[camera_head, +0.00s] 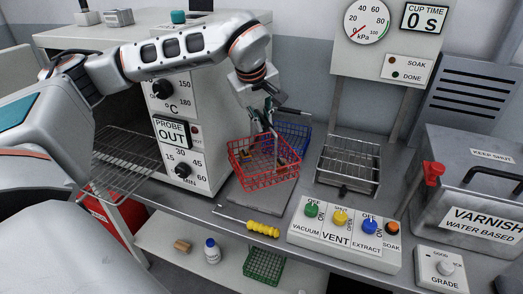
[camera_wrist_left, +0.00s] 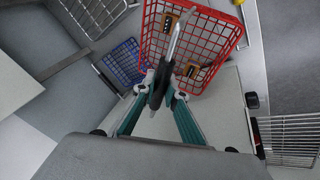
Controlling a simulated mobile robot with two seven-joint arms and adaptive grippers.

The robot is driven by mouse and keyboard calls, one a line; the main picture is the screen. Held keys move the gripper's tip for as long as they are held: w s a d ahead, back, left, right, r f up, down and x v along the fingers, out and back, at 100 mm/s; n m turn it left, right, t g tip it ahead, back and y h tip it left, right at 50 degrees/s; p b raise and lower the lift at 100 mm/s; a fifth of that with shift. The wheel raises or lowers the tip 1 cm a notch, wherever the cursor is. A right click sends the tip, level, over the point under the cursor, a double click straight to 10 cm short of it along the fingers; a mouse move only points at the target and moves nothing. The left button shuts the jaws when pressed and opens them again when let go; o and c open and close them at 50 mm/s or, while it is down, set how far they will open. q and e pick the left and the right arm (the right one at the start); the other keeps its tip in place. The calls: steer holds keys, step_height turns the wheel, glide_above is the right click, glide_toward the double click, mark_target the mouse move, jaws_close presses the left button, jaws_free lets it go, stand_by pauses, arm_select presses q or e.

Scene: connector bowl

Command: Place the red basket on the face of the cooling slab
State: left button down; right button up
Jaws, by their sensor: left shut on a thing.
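The red basket (camera_head: 246,169) is a wire mesh basket with small brown parts inside. My left gripper (camera_head: 268,122) is shut on its upright handle, with the basket hanging below the fingers. In the left wrist view, the gripper (camera_wrist_left: 163,88) closes on the handle and the red basket (camera_wrist_left: 216,36) shows beyond it. The cooling slab (camera_head: 251,200) is a flat grey plate on the bench. The basket overlaps its back part in the head view; I cannot tell whether they touch. My right gripper is out of view.
A blue basket (camera_head: 297,134) stands close behind the red one. A wire rack (camera_head: 348,165) is to the right. A yellow-handled tool (camera_head: 262,229) lies in front of the slab, left of the control box (camera_head: 343,240). The oven (camera_head: 190,140) stands to the left.

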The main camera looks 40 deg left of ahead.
arm_select(q)
glide_above(262, 166)
step_height(262, 166, down, 7)
steer(key=shift+w+r, duration=0.1)
steer(key=shift+w, duration=0.05)
steer(key=shift+a+f, duration=0.15)
steer(key=shift+f, duration=1.5)
steer(key=c, duration=2.1)
jaws_free()
steer(key=shift+f, duration=0.1)
steer(key=shift+r, duration=0.35)
steer(key=v, duration=1.1)
steer(key=shift+s+r, duration=0.25)
steer(key=shift+s, duration=0.05)
